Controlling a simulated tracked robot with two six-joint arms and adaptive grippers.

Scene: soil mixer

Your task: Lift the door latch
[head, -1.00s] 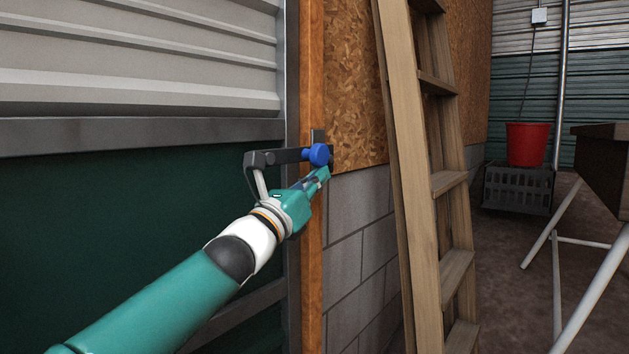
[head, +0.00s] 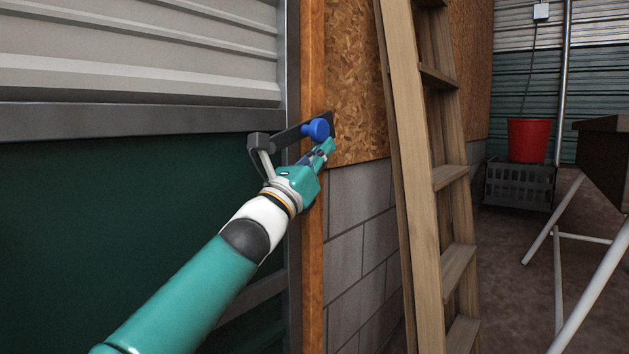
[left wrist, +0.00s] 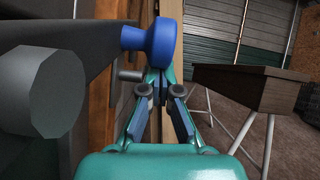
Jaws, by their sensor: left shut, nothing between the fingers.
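The door latch is a dark grey bar (head: 292,134) with a round blue knob (head: 317,129). It lies across the door's edge and the orange wooden post, sloping up to the right. My left gripper (head: 327,147) is shut and empty, its fingertips just under and right of the knob. I cannot tell whether they touch it. In the left wrist view, the blue knob (left wrist: 155,45) stands just above the closed fingertips (left wrist: 157,84), and the dark bar (left wrist: 75,30) runs off to the left. My right gripper is not in view.
The green door (head: 120,220) fills the left side. A wooden ladder (head: 412,150) leans on the wall right of the latch. Farther right are a red bucket (head: 529,140) on a dark crate (head: 518,187) and a dark table (head: 605,155) with white legs.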

